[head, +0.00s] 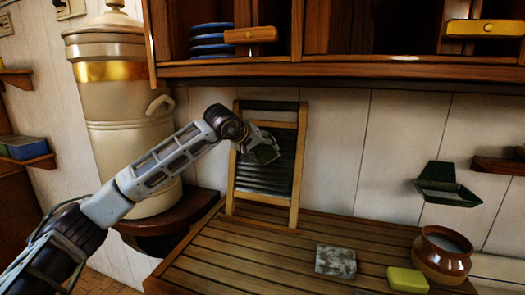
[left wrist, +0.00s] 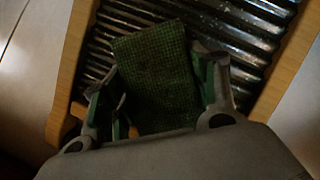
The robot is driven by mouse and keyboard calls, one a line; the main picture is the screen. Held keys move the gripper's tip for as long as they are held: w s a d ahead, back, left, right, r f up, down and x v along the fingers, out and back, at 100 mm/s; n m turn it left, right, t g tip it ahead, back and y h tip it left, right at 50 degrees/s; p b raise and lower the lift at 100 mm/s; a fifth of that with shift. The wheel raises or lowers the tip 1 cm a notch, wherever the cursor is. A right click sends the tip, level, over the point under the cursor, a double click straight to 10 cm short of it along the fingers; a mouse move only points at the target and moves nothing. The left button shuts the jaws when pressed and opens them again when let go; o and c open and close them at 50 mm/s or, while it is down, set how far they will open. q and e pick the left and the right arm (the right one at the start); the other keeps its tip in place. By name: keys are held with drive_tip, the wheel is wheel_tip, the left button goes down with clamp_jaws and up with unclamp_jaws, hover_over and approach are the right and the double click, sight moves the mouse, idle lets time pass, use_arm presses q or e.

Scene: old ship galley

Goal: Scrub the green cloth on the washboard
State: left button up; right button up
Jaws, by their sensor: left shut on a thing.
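The washboard (head: 283,174) has a wooden frame and a dark ribbed panel, and leans upright against the wall at the back of the slatted counter. My left gripper (head: 257,149) is shut on the green cloth (head: 266,153), in front of the upper part of the ribbed panel. In the left wrist view the cloth (left wrist: 158,75) sticks out between the two fingers, over the metal ribs (left wrist: 240,45). I cannot tell whether the cloth presses on the ribs or hangs just off them. My right gripper is not in view.
On the slatted counter (head: 240,255) stand a grey speckled block (head: 336,261), a yellow-green sponge (head: 407,280) and a brown pot (head: 441,256). A green wall tray (head: 447,190) hangs at right. A large cream urn (head: 125,120) stands at left, with cupboards (head: 400,70) overhead.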

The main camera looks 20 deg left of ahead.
sight(265, 151)
use_arm(q)
drive_tip(key=shift+w+r, duration=0.15)
drive_tip(key=shift+r, duration=0.25)
drive_tip(key=shift+s, duration=0.35)
drive_tip(key=shift+s+r+b, duration=0.25)
drive_tip(key=shift+s+b, duration=0.05)
drive_tip(key=shift+s, duration=0.55)
drive_tip(key=shift+s+r+b, duration=0.25)
drive_tip(key=shift+s+b, duration=0.05)
drive_tip(key=shift+s, duration=0.5)
drive_tip(key=shift+s+r+b, duration=0.25)
drive_tip(key=shift+s+b, duration=0.05)
drive_tip(key=shift+s, duration=0.55)
drive_tip(key=shift+s+a, duration=0.1)
drive_tip(key=shift+s, duration=0.15)
drive_tip(key=shift+s+r+b, duration=0.2)
drive_tip(key=shift+s+b, duration=0.05)
drive_tip(key=shift+s, duration=0.35)
drive_tip(key=shift+s+r+b, duration=0.15)
drive_tip(key=shift+s+b, duration=0.05)
drive_tip(key=shift+s, duration=0.4)
